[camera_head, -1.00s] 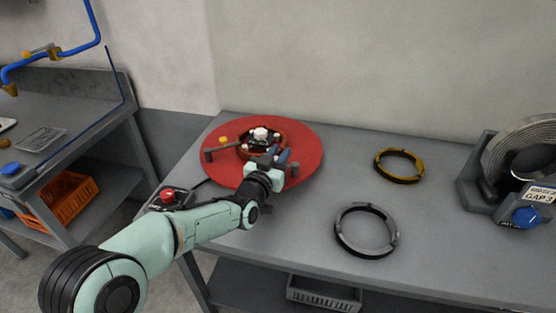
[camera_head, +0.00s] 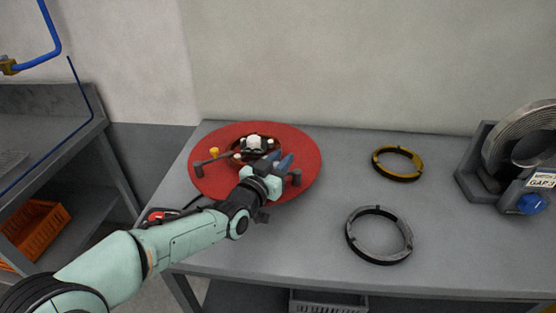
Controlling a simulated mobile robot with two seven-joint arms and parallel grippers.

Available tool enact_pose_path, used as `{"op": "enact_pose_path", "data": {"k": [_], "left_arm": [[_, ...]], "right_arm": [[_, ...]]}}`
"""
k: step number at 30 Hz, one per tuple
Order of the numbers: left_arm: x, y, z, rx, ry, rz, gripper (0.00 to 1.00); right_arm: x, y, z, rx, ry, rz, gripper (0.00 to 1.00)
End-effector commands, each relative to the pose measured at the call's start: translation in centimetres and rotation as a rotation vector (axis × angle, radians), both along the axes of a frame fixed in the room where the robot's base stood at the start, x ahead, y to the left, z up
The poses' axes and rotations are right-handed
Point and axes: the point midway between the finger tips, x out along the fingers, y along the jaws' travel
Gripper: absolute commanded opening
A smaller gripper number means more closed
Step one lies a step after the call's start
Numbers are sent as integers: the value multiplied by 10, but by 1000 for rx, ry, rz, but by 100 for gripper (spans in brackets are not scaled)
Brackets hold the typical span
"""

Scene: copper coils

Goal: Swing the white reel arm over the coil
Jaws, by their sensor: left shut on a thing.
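A round red reel plate (camera_head: 225,180) lies at the back left of the grey bench. A copper coil (camera_head: 240,158) sits at its middle, partly covered by dark reel arms and a white knob (camera_head: 253,142). A yellow knob (camera_head: 214,152) stands left of the coil, near a dark post (camera_head: 198,168). My left gripper (camera_head: 279,162) reaches over the plate's front right, beside the coil. It is shut on what seems to be the white reel arm, mostly hidden by the fingers. A grey post (camera_head: 295,178) shows just right of the gripper. My right gripper is out of view.
A yellow ring (camera_head: 397,177) and a dark grey ring (camera_head: 350,240) lie on the bench (camera_head: 460,240) to the right. A strip reel in a grey holder (camera_head: 475,180) stands at the far right. A red button (camera_head: 156,216) is partly behind my left arm.

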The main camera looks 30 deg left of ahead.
Motion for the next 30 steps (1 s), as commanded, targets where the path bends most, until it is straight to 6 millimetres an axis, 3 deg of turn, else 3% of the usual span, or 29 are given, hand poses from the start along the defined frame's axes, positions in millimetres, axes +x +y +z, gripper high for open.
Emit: {"op": "enact_pose_path", "data": {"k": [15,16,18,26,30], "left_arm": [[0,0,1,0,-2,0,0],[0,0,1,0,-2,0,34],[0,0,1,0,-2,0,49],[-1,0,0,0,-1,-1,49],[-10,1,2,-1,-2,-1,49]], "right_arm": [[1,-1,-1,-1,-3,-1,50],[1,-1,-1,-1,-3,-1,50],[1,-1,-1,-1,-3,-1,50],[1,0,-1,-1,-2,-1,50],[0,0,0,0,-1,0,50]]}}
